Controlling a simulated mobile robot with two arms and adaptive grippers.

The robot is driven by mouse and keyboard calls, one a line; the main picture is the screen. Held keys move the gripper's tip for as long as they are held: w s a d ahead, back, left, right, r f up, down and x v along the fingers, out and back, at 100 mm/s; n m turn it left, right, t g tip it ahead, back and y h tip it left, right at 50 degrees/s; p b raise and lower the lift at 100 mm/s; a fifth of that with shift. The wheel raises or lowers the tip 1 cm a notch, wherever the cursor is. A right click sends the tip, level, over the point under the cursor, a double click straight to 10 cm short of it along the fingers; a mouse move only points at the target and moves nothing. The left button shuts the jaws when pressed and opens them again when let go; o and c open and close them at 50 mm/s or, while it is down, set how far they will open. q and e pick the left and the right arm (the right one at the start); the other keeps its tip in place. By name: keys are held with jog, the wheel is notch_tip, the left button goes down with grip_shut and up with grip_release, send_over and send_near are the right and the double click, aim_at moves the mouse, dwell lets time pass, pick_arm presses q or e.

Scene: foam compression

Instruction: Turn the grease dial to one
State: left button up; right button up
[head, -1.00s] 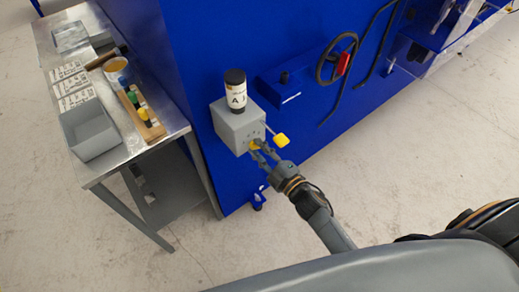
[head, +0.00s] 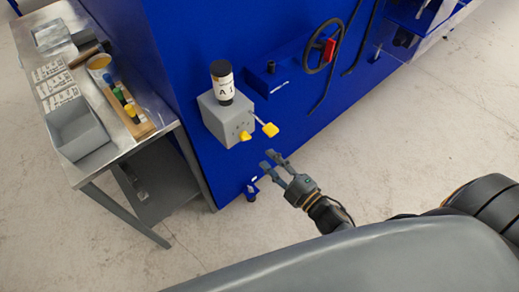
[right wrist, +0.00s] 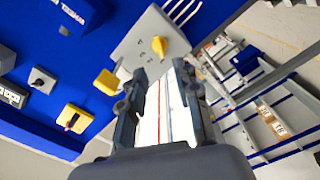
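The grey grease box (head: 218,120) is fixed to the blue machine wall, with a black-capped bottle labelled A1 (head: 223,88) upright on top. Its small yellow dial (head: 245,136) is on the front face, and a yellow-ended lever (head: 270,129) sticks out beside it. In the right wrist view the dial (right wrist: 159,46) sits among small marks too blurred to read, just beyond my fingertips. My right gripper (head: 269,160) is open and empty, apart from the dial, below and to its right. My left gripper is out of view.
A metal table (head: 147,118) at left holds a grey bin (head: 77,130), cards and a wooden rack (head: 128,112) of coloured-capped items. A black handwheel (head: 320,48) with a red part is on the machine wall at upper right. Floor is clear in front.

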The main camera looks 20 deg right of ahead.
jog(key=shift+v, duration=1.15)
